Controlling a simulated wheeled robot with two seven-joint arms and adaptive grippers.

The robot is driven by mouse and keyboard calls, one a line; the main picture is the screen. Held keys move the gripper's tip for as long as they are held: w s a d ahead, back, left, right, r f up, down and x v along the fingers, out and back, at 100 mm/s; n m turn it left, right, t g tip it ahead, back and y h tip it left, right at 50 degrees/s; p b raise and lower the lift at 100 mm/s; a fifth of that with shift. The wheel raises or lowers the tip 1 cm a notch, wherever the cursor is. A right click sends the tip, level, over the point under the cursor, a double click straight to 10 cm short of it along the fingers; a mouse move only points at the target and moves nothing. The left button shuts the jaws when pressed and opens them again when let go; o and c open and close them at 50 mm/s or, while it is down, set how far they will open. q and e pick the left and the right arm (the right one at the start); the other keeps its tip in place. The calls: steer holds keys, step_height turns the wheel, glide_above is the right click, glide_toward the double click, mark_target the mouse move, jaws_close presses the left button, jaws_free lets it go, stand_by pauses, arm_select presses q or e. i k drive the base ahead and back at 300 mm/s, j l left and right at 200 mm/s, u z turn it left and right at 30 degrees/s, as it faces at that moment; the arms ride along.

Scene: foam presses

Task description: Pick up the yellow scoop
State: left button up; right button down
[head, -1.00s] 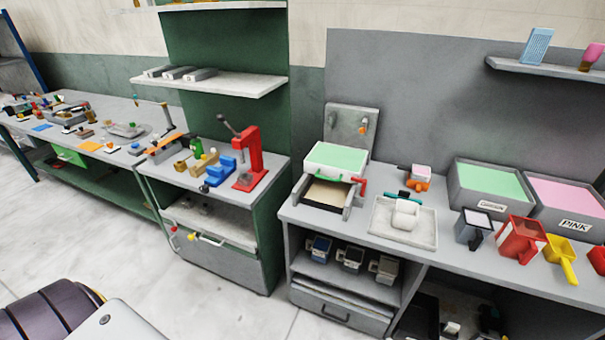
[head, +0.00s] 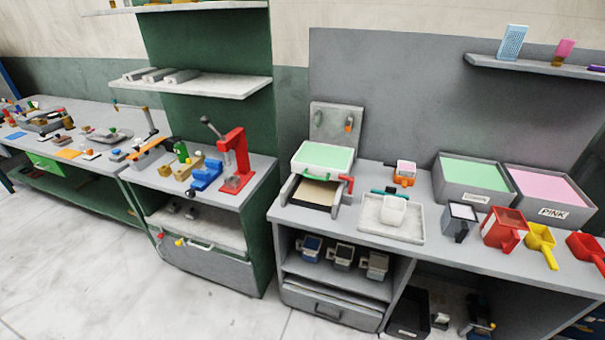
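The yellow scoop (head: 541,244) lies on the grey bench at the right of the head view, its handle towards the front edge. It sits between a red scoop (head: 503,229) on its left and another red scoop (head: 588,250) on its right, in front of the bin labelled PINK (head: 552,196). Neither of my grippers is in view, so nothing of mine is seen near the scoop.
A dark grey scoop (head: 459,222) stands left of the red one. A bin with green contents (head: 474,188), a white tray (head: 391,228) and a green-topped press (head: 323,164) share the bench. A red lever press (head: 236,160) stands further left. The floor in front is clear.

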mark_target(539, 239)
steer(key=z, duration=1.65)
